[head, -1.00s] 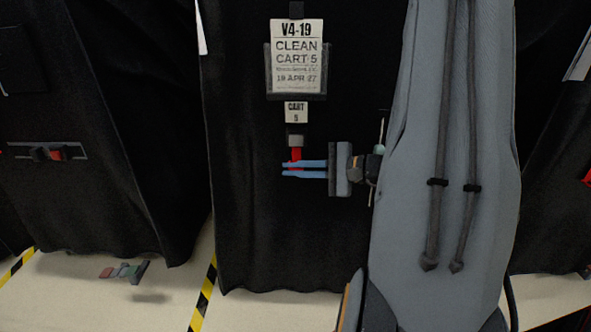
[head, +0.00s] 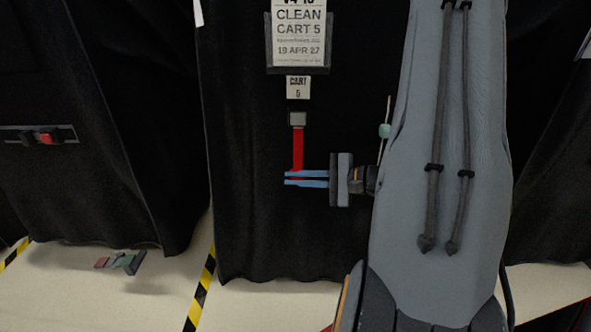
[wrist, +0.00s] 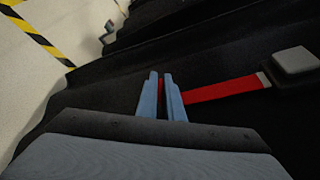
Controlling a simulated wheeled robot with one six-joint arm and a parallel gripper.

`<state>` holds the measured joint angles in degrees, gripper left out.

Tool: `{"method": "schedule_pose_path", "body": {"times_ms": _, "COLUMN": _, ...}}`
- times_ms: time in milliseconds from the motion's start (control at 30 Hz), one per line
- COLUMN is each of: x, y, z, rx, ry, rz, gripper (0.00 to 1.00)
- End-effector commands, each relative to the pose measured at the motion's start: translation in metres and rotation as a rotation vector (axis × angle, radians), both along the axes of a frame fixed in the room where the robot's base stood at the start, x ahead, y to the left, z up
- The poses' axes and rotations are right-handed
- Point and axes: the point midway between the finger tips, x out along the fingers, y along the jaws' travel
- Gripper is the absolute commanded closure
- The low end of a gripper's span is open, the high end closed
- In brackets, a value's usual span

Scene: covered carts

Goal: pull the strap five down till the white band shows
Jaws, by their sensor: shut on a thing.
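The red strap (head: 298,148) hangs straight down from a small grey housing (head: 297,118) below the "CART 5" tag (head: 298,88) on the black cover. My gripper (head: 287,179) comes in from the right, its blue fingers shut on the strap's lower part. In the wrist view the strap (wrist: 222,91) runs from between the fingers (wrist: 161,78) to the grey housing (wrist: 294,60). A thin pale strip (wrist: 263,79) shows across the strap right beside the housing there. In the head view I cannot make out this strip. The strap's lower end is hidden by the fingers.
A "CLEAN CART 5" sign (head: 299,35) hangs above. Another covered cart (head: 100,190) stands at left with a red buckle (head: 47,138). Yellow-black tape (head: 201,290) marks the pale floor. The cover below my gripper is clear.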

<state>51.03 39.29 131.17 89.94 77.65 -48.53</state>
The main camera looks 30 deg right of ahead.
Motion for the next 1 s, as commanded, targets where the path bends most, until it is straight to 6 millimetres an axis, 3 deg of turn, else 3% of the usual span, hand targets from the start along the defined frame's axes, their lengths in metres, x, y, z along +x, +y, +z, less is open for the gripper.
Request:
{"method": "schedule_pose_path", "body": {"times_ms": 33, "x": 0.0001, "y": -0.0002, "z": -0.0121, "rx": 0.001, "ry": 0.005, "rz": -0.001, "gripper": 1.0}}
{"method": "schedule_pose_path", "body": {"times_ms": 133, "x": -0.0002, "y": -0.0002, "z": -0.0196, "rx": -0.001, "ry": 0.004, "rz": -0.001, "gripper": 1.0}}
{"method": "schedule_pose_path", "body": {"times_ms": 500, "x": -0.0007, "y": -0.0001, "z": -0.0214, "rx": -0.002, "ry": 0.005, "rz": -0.001, "gripper": 1.0}}
{"method": "schedule_pose_path", "body": {"times_ms": 533, "x": -0.0007, "y": -0.0001, "z": -0.0214, "rx": -0.002, "ry": 0.005, "rz": -0.001, "gripper": 0.88}}
{"method": "schedule_pose_path", "body": {"times_ms": 633, "x": -0.0006, "y": 0.0002, "z": -0.0211, "rx": -0.002, "ry": 0.005, "rz": -0.001, "gripper": 0.74}}
{"method": "schedule_pose_path", "body": {"times_ms": 1000, "x": -0.0049, "y": -0.0039, "z": -0.0181, "rx": -0.001, "ry": 0.002, "rz": -0.002, "gripper": 0.74}}
